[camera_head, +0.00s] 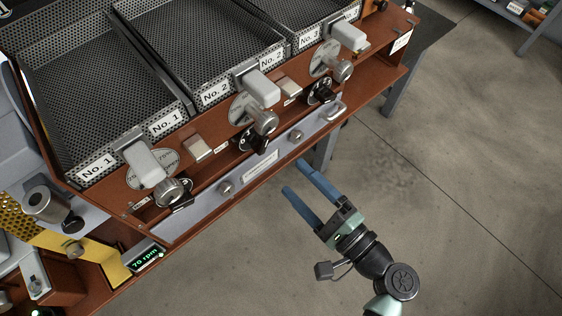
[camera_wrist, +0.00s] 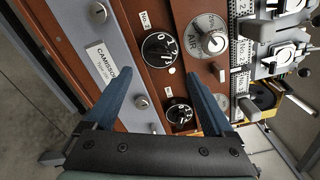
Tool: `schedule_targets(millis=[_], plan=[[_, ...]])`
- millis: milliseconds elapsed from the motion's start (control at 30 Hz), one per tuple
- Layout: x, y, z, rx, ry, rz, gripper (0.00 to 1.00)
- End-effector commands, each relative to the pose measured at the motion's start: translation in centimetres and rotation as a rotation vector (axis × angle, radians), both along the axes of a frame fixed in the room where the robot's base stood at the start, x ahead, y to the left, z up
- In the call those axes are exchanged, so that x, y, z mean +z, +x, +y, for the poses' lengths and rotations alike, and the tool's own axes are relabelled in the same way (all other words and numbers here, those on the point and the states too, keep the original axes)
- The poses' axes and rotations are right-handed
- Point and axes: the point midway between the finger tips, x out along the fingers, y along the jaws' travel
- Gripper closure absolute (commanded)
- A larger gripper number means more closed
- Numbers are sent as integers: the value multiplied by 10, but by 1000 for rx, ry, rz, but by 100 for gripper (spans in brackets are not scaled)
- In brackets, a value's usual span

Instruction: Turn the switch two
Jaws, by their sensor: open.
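Switch two is a round black dial with white digits in the middle of the red-brown panel (camera_head: 203,171). It shows in the head view (camera_head: 252,140), partly under a silver knob, and clearly in the wrist view (camera_wrist: 158,47) beside a small number label. I cannot tell its setting for certain. My gripper (camera_head: 295,177) has two blue fingers spread apart with nothing between them. It is in front of the panel, apart from it, to the lower right of switch two in the head view. In the wrist view, the dial lies just beyond the fingertips (camera_wrist: 158,73).
A silver knob (camera_wrist: 213,42) on a round AIR scale sits beside switch two. Another black dial (camera_wrist: 180,113) is further along the panel. A grey drawer front (camera_head: 190,209) with round knobs runs below. Perforated trays (camera_head: 90,90) are above. The floor (camera_head: 430,190) at right is clear.

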Motion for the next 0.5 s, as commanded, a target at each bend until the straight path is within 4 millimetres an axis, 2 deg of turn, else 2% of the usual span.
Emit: schedule_targets(millis=[200, 500], plan=[[0, -20, -15, 0, 1, 0, 12], [0, -23, -17, 0, 1, 0, 12]])
